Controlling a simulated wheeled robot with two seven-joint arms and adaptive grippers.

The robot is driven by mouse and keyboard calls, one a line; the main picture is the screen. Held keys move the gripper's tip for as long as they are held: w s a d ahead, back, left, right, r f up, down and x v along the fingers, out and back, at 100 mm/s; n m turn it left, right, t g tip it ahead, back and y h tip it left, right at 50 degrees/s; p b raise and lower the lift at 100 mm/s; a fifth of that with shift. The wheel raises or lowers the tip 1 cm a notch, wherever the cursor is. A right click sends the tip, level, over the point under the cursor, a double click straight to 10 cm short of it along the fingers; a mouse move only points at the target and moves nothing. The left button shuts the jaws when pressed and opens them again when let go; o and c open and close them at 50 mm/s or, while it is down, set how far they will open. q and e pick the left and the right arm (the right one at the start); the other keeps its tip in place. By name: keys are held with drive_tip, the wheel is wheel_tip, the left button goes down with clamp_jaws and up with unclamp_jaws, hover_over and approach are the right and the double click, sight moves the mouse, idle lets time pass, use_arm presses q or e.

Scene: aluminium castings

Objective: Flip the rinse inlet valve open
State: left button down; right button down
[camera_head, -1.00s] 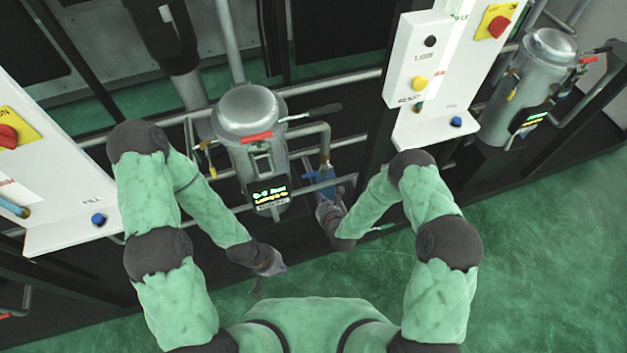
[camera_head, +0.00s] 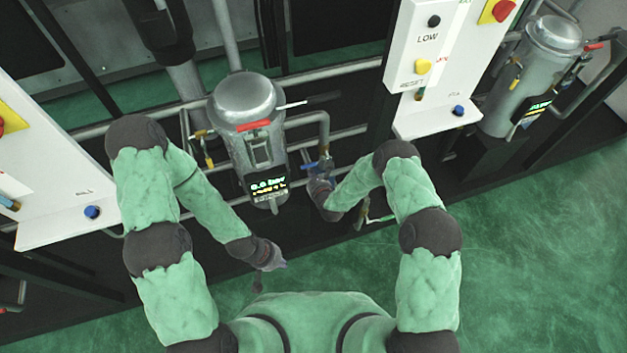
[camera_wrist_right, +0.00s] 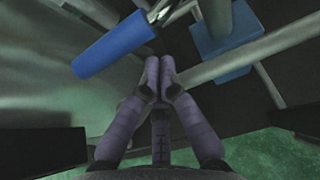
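A valve with a blue handle (camera_head: 329,169) sits at the lower end of the bent pipe right of the middle steel canister (camera_head: 246,125). No label shows on it. My right gripper (camera_head: 318,184) is right at this valve and partly covers it in the head view. In the right wrist view, my right gripper's (camera_wrist_right: 160,68) fingertips are together with nothing visible between them. A blue handle sleeve (camera_wrist_right: 112,50) lies left of the fingertips and a blue block (camera_wrist_right: 222,30) lies to their right. My left gripper (camera_head: 280,265) is away from the valve, low in front; its fingers are too small to judge.
A display (camera_head: 268,184) on the canister appears to read 0.0 bar. A second valve with a yellow part (camera_head: 203,134) is left of the canister. White control panels (camera_head: 410,118) stand on both sides. Horizontal pipes (camera_head: 345,137) run behind. Green floor is clear at right.

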sight(316, 163)
drive_tip(key=shift+s+d+r, duration=0.1)
drive_tip(key=shift+s+r, duration=0.05)
drive_tip(key=shift+r, duration=0.6)
drive_tip(key=shift+s+r, duration=0.15)
drive_tip(key=shift+r, duration=0.55)
